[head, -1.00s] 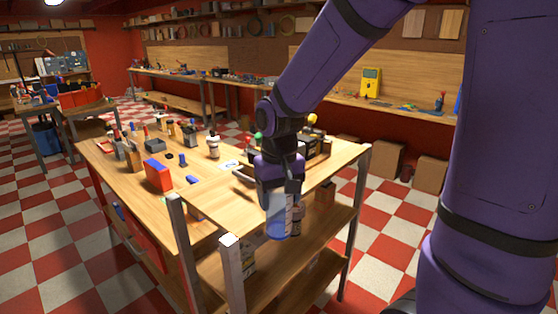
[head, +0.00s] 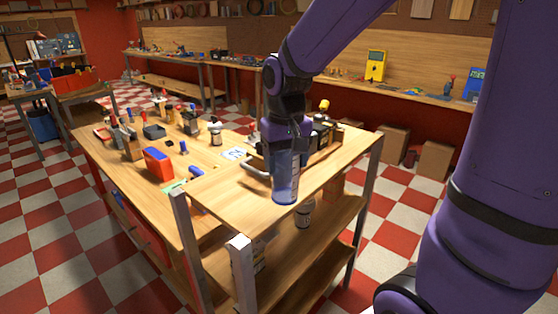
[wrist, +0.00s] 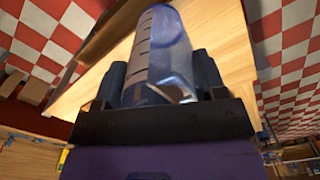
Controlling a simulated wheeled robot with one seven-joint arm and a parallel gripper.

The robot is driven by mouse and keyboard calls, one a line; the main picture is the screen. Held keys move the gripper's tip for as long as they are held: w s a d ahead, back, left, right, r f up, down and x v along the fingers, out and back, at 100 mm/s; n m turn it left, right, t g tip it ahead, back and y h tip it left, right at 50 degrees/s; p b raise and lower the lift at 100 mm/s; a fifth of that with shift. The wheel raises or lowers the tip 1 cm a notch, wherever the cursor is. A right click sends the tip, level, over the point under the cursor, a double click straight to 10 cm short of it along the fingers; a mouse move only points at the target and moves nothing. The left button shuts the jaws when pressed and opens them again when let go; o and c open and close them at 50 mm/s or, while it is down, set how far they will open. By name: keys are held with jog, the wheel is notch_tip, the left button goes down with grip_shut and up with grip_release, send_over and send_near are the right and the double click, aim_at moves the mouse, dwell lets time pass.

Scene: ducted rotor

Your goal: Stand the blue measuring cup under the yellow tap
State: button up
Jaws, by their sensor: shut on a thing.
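The blue measuring cup (head: 286,184) is translucent, with dark marks up its side. My gripper (head: 284,150) is shut on its upper part and holds it upright over the front part of the workbench top in the head view. I cannot tell whether its base touches the wood. In the wrist view the cup (wrist: 165,45) lies between the two dark fingers (wrist: 160,82). A small yellow part (head: 323,105), perhaps the yellow tap, shows just behind and right of my gripper. My arm and gripper hide much of what stands around it.
The workbench top (head: 232,203) has bare wood left of the cup. A curved grey handle (head: 254,172) is close by on the left. A red and blue box (head: 158,163), a white bottle (head: 215,133) and several tools stand further left. A jar (head: 304,213) stands on the shelf below.

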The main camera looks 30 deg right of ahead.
jog(key=w+d+f, duration=0.2)
jog(key=w+f, duration=0.2)
jog(key=w, duration=0.3)
dwell(0.3)
jog(key=shift+f, duration=0.2)
jog(key=o, duration=0.9)
jog(key=shift+o, duration=0.2)
